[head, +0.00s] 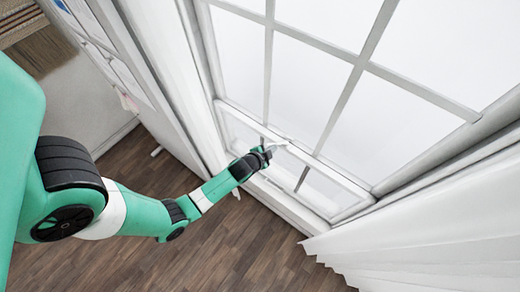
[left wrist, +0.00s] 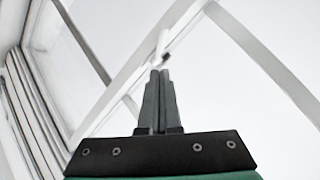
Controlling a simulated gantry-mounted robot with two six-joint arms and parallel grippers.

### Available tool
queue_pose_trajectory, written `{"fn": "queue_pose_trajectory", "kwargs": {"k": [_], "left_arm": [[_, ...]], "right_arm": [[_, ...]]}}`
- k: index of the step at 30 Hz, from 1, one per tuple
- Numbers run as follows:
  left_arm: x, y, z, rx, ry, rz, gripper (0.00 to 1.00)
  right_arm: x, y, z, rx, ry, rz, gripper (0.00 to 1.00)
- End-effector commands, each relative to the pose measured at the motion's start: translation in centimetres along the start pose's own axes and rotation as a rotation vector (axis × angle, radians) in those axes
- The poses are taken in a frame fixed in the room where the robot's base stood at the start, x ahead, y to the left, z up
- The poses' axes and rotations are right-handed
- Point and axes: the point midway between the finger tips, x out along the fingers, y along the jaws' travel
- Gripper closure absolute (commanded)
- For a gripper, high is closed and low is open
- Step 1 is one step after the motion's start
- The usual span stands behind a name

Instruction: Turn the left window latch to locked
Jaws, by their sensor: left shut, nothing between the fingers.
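The white-framed window (head: 330,171) fills the upper right of the head view. My left gripper (head: 268,150) reaches to its horizontal meeting rail. In the left wrist view the two dark fingers (left wrist: 160,72) are together, with nothing between them. A small pale latch (left wrist: 162,44) with a dark spot at its lower end sits on the rail just beyond the fingertips. I cannot tell whether they touch. In the head view the latch is mostly hidden by the gripper, and its turn angle is unclear. My right gripper is not in view.
A white pleated curtain (head: 430,250) hangs at the right of the window. A white panelled cabinet or door (head: 150,85) stands at the left. The dark wood floor (head: 225,260) below is clear.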

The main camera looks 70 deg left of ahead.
Motion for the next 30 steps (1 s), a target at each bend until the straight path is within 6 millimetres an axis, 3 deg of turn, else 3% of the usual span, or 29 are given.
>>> {"fn": "queue_pose_trajectory", "kwargs": {"k": [6, 12, 17, 27, 30], "left_arm": [[-5.7, -0.9, 0.6, -0.001, -0.001, 0.000, 1.00], [-9.0, -1.4, 1.1, -0.001, -0.001, 0.000, 1.00], [-9.9, -1.5, 1.2, -0.001, 0.000, 0.000, 1.00], [-9.9, -1.5, 1.2, -0.001, 0.000, 0.000, 1.00], [-9.8, -1.3, 0.3, 0.010, 0.019, 0.007, 1.00]], "right_arm": [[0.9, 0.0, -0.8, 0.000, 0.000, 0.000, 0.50], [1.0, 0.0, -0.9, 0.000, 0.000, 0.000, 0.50], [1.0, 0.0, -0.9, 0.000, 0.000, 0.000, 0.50], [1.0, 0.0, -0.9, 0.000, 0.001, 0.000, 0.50], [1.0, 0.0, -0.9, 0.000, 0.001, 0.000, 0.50]]}}
